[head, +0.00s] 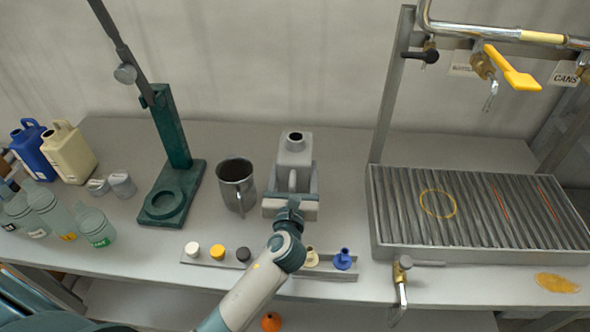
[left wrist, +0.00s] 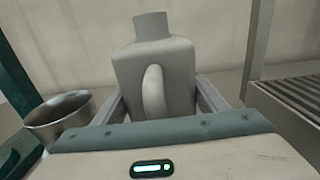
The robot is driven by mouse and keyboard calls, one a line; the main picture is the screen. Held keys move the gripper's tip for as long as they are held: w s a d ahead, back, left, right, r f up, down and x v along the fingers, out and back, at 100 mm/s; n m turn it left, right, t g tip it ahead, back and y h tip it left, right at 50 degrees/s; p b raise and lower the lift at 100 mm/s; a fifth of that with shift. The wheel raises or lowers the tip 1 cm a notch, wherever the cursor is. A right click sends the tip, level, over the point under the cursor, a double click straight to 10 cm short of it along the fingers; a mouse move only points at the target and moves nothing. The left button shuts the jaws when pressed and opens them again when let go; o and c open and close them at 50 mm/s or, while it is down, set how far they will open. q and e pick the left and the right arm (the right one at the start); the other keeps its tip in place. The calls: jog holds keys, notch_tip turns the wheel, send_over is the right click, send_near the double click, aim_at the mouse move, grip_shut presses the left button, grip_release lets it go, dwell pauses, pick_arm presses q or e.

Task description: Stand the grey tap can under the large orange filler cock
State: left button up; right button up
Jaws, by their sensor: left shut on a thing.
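The grey tap can (head: 294,150) stands upright on the bench, with its handle facing me and its open neck on top. My left gripper (head: 291,172) is shut on it, with one finger along each side. The left wrist view shows the can (left wrist: 155,75) between the two fingers (left wrist: 157,95). The large orange filler cock (head: 512,68) hangs from the pipe at the upper right, above the slatted drip tray (head: 376,215). Its spout points down. My right gripper is not in view.
A metal jug (head: 235,180) stands just left of the can. A green stand (head: 175,130) is further left, with bottles and jerrycans beyond. Caps lie on a strip in front. A post (head: 390,90) rises at the tray's back left corner. The tray's slats are clear, with a yellow ring (head: 423,205) marked there.

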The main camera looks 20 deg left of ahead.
pick_arm(q)
jog(key=shift+f, duration=0.2)
jog(key=o, duration=1.4)
jog(key=shift+r, duration=0.1)
jog(key=b+v, duration=0.2)
jog(key=v, duration=1)
jog(key=shift+r+b, duration=0.1)
jog(key=shift+b, duration=0.2)
